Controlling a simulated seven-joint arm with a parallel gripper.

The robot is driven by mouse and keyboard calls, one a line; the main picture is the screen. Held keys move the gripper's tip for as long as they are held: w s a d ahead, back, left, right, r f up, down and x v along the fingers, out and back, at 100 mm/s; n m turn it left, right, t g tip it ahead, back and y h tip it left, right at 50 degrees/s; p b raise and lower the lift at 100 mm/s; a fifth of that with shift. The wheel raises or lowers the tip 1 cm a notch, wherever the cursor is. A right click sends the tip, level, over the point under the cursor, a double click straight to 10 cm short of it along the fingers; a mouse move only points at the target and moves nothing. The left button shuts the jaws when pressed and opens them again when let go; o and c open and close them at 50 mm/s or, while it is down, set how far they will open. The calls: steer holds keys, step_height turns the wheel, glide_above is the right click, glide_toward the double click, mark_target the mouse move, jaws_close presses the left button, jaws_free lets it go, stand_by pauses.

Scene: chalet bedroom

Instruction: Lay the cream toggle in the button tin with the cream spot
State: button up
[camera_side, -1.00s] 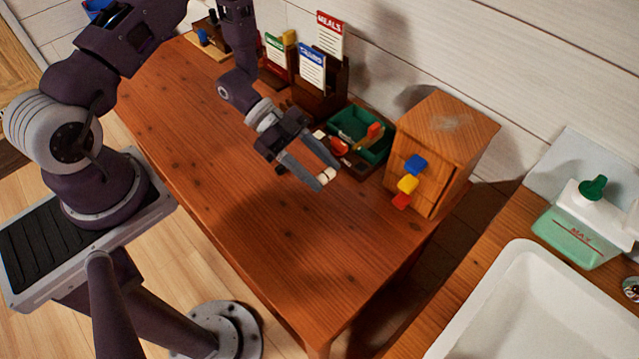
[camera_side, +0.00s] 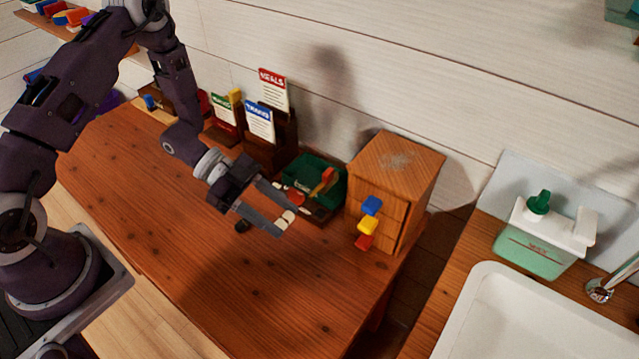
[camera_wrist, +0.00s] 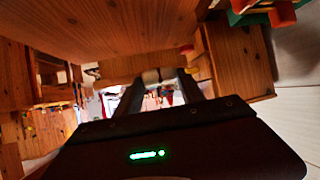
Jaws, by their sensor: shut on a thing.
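My gripper (camera_side: 287,222) is shut on a small cream toggle (camera_side: 288,216), which shows at the fingertips above the right part of the wooden table. In the wrist view, a pale piece (camera_wrist: 151,76) shows between the fingertips of my gripper (camera_wrist: 153,80). I cannot make out a button tin with a cream spot; my gripper and forearm cover part of the table. A low dark box (camera_side: 318,213) sits just behind the fingertips, in front of a green tray, and its contents are unclear.
The green tray (camera_side: 302,166) holds red and orange pieces. A wooden cabinet (camera_side: 385,175) with blue, yellow and red knobs stands right of it. Card holders (camera_side: 270,150) stand behind my gripper. The front of the table (camera_side: 210,275) is clear. A sink (camera_side: 535,315) lies beyond the gap.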

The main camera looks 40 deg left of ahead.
steer(key=w+a+r+n+t+y, duration=0.4)
steer(key=a+r+n+t, duration=0.15)
steer(key=r, duration=0.55)
steer(key=w+a+r+n+t+y, duration=0.35)
steer(key=a+r+n, duration=0.3)
steer(key=r, duration=0.35)
steer(key=n+y, duration=0.6)
steer(key=y, duration=0.1)
glide_above(197, 183)
step_height(197, 183, down, 21)
steer(key=shift+w+r+t, duration=0.15)
steer(key=shift+t, duration=0.25)
step_height(197, 183, down, 10)
